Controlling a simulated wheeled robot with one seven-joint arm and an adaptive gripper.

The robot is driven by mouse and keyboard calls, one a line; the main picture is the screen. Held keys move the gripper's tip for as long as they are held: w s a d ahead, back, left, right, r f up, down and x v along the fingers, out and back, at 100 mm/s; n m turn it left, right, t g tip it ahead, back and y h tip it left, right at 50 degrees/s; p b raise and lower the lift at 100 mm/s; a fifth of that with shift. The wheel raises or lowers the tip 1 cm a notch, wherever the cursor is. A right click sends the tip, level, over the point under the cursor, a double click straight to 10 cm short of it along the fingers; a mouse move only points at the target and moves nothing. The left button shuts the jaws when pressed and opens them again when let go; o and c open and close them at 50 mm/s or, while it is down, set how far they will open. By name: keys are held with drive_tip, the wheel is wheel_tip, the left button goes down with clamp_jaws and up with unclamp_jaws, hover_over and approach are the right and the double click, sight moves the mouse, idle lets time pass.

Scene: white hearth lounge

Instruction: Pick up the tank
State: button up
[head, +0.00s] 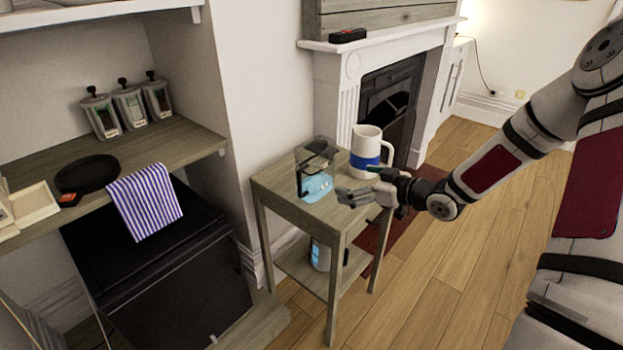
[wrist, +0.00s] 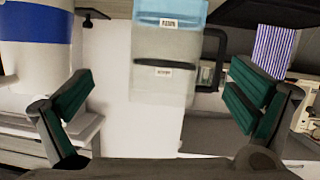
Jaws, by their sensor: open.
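The tank (head: 318,187) is a clear box with blue liquid low in it and a dark handle on its left side. It stands on the small wooden side table (head: 275,188). In the wrist view, which looks upside down, the tank (wrist: 165,75) sits between and beyond my fingers, with its blue part at the top and the dark handle at right. My gripper (head: 345,197) is open and empty, close to the tank's right front side. In the wrist view my gripper (wrist: 155,105) has its green-padded fingers spread wide, with a gap to the tank on each side.
A white mug with a blue band (head: 366,152) stands on the table just behind my gripper. A lit device (head: 320,256) is on the lower shelf. Left is a counter with several jars (head: 130,106), a black pan (head: 87,173) and a striped towel (head: 142,200). A fireplace (head: 388,98) stands behind.

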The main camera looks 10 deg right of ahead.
sight(326, 170)
drive_tip(key=shift+f+t+y+b, duration=0.3)
drive_tip(key=shift+f+t+y, duration=0.1)
drive_tip(key=shift+f+y, duration=0.2)
drive_tip(key=shift+s+d+t+y+b, duration=0.15)
drive_tip(key=shift+t+y+b, duration=0.2)
drive_tip(key=shift+t+y, duration=0.3)
drive_tip(key=shift+r, duration=0.1)
drive_tip(key=shift+w+a+y, duration=0.2)
drive_tip(key=shift+w+y, duration=0.05)
drive_tip(key=shift+w, duration=0.05)
drive_tip(key=b+x, duration=0.1)
drive_tip(key=x, duration=0.6)
drive_tip(key=shift+w+r, duration=0.1)
drive_tip(key=shift+w, duration=0.15)
drive_tip(key=shift+b+x, duration=0.65)
drive_tip(key=shift+x, duration=2.15)
drive_tip(key=shift+s+a+r, duration=0.1)
drive_tip(key=shift+a+r, duration=0.1)
drive_tip(key=c, duration=1.3)
drive_tip(key=shift+c, duration=0.2)
drive_tip(key=shift+r, duration=0.1)
